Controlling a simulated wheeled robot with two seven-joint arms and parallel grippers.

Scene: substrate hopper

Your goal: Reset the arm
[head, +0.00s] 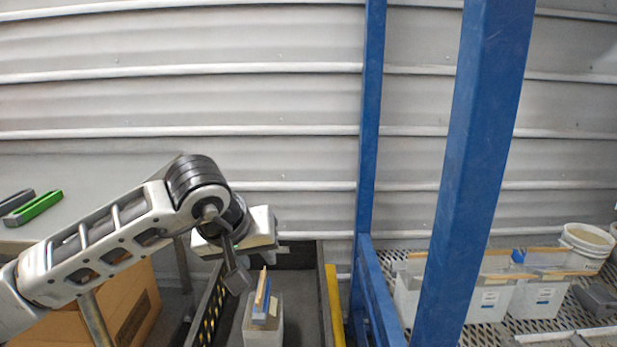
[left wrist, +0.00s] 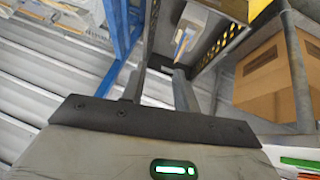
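My left arm comes in from the left in the head view, and its gripper (head: 237,276) points down above a dark bin. In the left wrist view the two dark fingers (left wrist: 158,72) stand apart with nothing between them, so it is open and empty. Below and beyond it, a white container (head: 248,325) holding a wooden-handled item with a blue part (head: 261,306) stands in the dark bin (head: 297,262). The container also shows in the left wrist view (left wrist: 192,22). The gripper looks clear of it. My right gripper is in neither view.
A blue frame (head: 477,150) with upright posts stands right of the bin. Behind it, white boxes (head: 489,303) and a white bucket (head: 586,240) rest on a mesh shelf. A cardboard box (head: 130,306) and a table (head: 110,185) with green and dark items are at left.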

